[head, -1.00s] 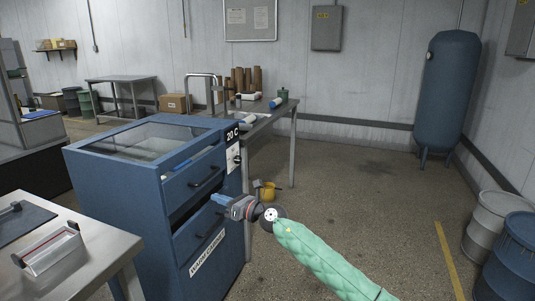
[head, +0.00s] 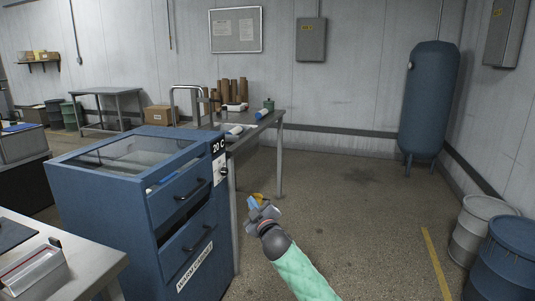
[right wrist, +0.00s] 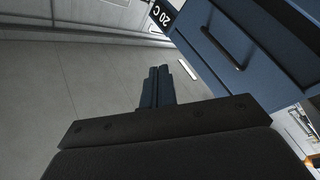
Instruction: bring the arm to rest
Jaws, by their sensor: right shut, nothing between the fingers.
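My right arm, in a green padded sleeve, comes in from the bottom of the head view. My right gripper (head: 258,203) is to the right of the blue cabinet's drawers, over the floor and apart from the cabinet. In the right wrist view its two dark fingers (right wrist: 157,88) lie together, shut, with nothing between them. My left gripper is in neither view.
The blue cabinet (head: 120,217) with drawers and a "20 C" display stands left of my right gripper. Behind it is a metal table (head: 280,140) with brown rolls. A grey table (head: 75,262) is at lower left. Barrels (head: 500,262) stand at right. The middle floor is clear.

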